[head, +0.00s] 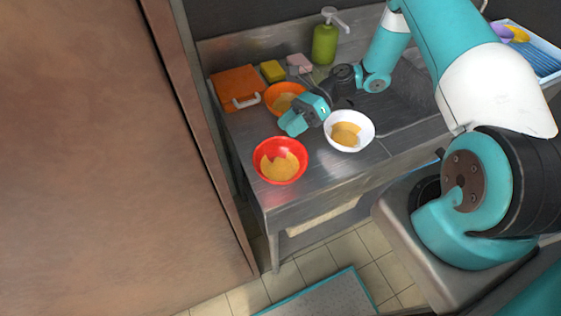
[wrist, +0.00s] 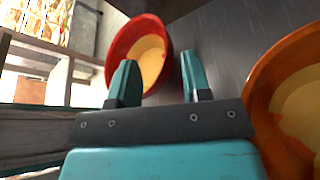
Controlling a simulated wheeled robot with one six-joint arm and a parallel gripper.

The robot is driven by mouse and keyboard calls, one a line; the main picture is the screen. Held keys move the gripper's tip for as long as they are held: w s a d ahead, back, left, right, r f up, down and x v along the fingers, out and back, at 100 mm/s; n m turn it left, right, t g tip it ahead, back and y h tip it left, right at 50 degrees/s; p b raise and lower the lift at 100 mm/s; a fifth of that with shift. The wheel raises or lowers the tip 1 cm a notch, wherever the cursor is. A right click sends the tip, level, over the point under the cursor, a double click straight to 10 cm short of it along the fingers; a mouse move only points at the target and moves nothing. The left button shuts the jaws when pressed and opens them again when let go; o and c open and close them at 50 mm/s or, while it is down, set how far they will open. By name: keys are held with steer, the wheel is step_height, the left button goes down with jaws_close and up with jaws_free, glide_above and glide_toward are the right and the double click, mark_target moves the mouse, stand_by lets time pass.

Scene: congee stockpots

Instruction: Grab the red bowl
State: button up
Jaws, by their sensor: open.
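The red bowl (head: 270,149) holds tan food and stands upright near the front left corner of the metal counter in the head view. In the wrist view the red bowl (wrist: 118,48) lies beyond the fingertips, at the upper middle. My gripper (head: 288,124) is open and empty, just behind the red bowl in the head view. In the wrist view its two teal fingers (wrist: 159,68) are apart, with part of the bowl showing between and past them. I cannot tell whether the left fingertip touches the bowl.
An orange bowl (head: 272,91) stands behind my gripper and fills the right edge of the wrist view (wrist: 262,92). A white bowl (head: 369,120) stands to the right. An orange board (head: 236,83), sponges (head: 272,70) and a green soap bottle (head: 324,45) are at the back.

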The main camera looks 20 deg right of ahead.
mark_target(263, 148)
steer(key=p+x, duration=0.2)
steer(key=x, duration=0.1)
steer(key=shift+s+a+f+p, duration=0.1)
steer(key=shift+s+a+p, duration=0.05)
steer(key=shift+a+p, duration=0.2)
steer(key=shift+a+f, duration=0.4)
steer(key=shift+a, duration=0.05)
jaws_close()
